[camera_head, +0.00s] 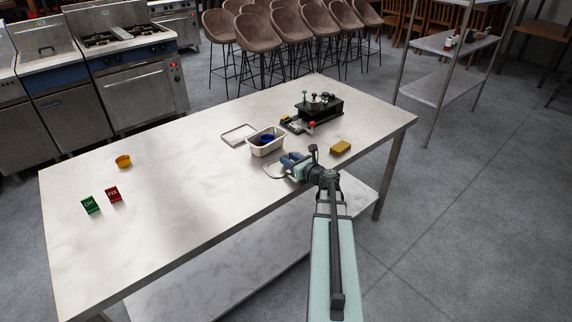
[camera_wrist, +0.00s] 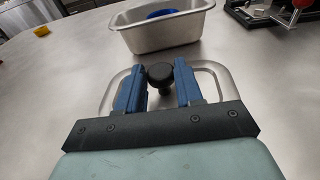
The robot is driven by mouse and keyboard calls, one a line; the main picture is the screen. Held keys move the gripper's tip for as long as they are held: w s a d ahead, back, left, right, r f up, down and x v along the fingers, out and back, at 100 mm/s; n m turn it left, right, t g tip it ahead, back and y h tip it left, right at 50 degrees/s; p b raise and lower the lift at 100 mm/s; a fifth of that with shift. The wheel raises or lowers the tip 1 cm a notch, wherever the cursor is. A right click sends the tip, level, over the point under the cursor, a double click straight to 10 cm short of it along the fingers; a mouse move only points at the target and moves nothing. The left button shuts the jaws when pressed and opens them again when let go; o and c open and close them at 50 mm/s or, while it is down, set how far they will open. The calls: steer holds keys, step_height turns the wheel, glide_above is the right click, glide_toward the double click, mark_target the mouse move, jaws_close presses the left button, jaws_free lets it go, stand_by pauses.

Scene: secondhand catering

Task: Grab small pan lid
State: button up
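The small pan lid (camera_wrist: 216,72) is a flat silver rectangle with rounded corners, lying on the steel table. Its black knob (camera_wrist: 160,73) stands up near its middle. My gripper (camera_wrist: 158,85) has its two blue fingers apart, one on each side of the knob. Bare space shows between the fingers around the knob's stem. I cannot tell whether a finger touches the knob. In the head view my gripper (camera_head: 291,160) is low over the lid (camera_head: 271,170) and hides most of it.
A steel pan (camera_head: 266,147) with something blue inside stands just beyond the lid. Behind it lie a flat rectangular metal piece (camera_head: 239,134) and a black device (camera_head: 319,108). The table's left half is mostly clear.

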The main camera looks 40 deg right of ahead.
steer(key=c, duration=0.6)
steer(key=shift+o, duration=0.2)
